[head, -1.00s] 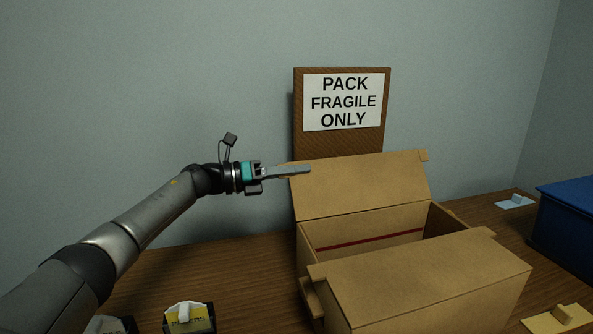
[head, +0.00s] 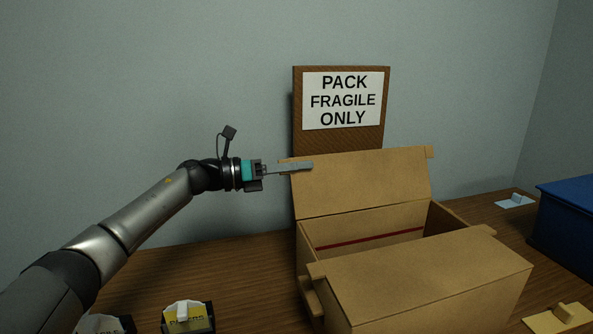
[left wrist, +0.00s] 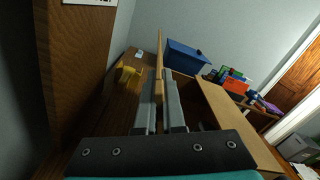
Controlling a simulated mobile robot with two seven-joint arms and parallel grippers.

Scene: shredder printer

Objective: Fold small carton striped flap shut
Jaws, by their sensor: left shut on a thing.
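The brown carton (head: 308,257) stands on the table, open at the top. Its back flap (head: 365,182) stands up, leaning back toward the wall, and no stripe shows on its visible face. A dark red stripe (head: 372,239) runs along the inside back wall. My left gripper (head: 300,167) is shut on the flap's upper left edge. In the left wrist view, the flap's thin edge (left wrist: 159,65) runs between the two fingers (left wrist: 158,108). The near flap (head: 430,285) covers the front side of the opening. My right gripper is not in view.
A brown board with a "PACK FRAGILE ONLY" sign (head: 342,100) stands right behind the flap. A blue box (head: 566,222) is at the right. A yellow piece (head: 558,318) and a labelled yellow holder (head: 188,318) lie near the front. The table left of the carton is mostly clear.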

